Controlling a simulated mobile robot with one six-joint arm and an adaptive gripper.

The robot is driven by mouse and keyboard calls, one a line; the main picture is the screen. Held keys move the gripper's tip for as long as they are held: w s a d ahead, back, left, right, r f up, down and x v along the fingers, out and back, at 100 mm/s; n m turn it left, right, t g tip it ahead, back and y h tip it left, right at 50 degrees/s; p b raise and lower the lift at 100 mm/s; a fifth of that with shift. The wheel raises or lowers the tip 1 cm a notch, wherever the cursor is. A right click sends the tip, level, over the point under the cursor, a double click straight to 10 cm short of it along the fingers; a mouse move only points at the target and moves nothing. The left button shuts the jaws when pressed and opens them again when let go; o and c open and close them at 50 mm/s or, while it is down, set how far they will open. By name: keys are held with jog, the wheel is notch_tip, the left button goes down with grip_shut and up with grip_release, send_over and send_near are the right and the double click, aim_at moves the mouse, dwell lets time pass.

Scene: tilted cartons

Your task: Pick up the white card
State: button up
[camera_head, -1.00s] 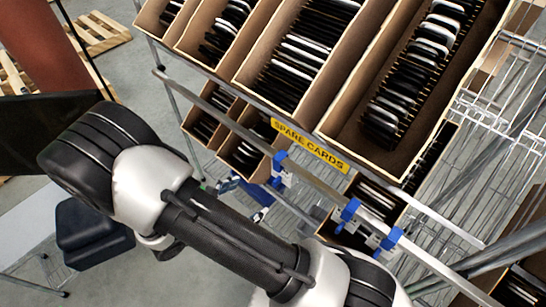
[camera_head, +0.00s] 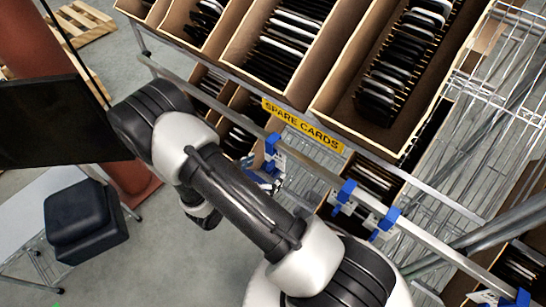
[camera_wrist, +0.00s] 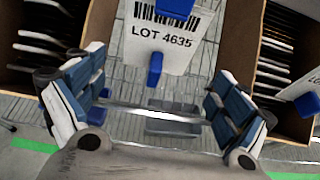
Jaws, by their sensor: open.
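White cards stand on edge among black ones in the tilted cartons; some show in the head view (camera_head: 424,20). In the wrist view, a left carton holds white-edged cards (camera_wrist: 38,38), and a right carton holds more (camera_wrist: 272,68). I cannot tell which one is the task's white card. A white tag (camera_wrist: 158,52) printed "LOT 4635" is between those cartons, with blue clips on it. My gripper (camera_wrist: 155,108) is open and empty, its blue-padded fingers apart below the tag. In the head view, its tip is partly hidden near the rack rail.
A metal rail (camera_head: 321,179) with blue clips (camera_head: 346,191) runs along the rack front. A yellow "SPARE CARDS" label (camera_head: 302,125) is on the upper shelf edge. Wire shelving lies to the right. A dark stool (camera_head: 85,220) stands at left on open floor.

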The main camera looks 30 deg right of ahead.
aim_at(273, 163)
jog(key=b+x, duration=0.1)
jog(key=x, duration=0.4)
jog(key=shift+w+b, duration=0.25)
jog(key=shift+b, duration=0.1)
jog(key=shift+c, duration=0.2)
jog(key=c, duration=1.1)
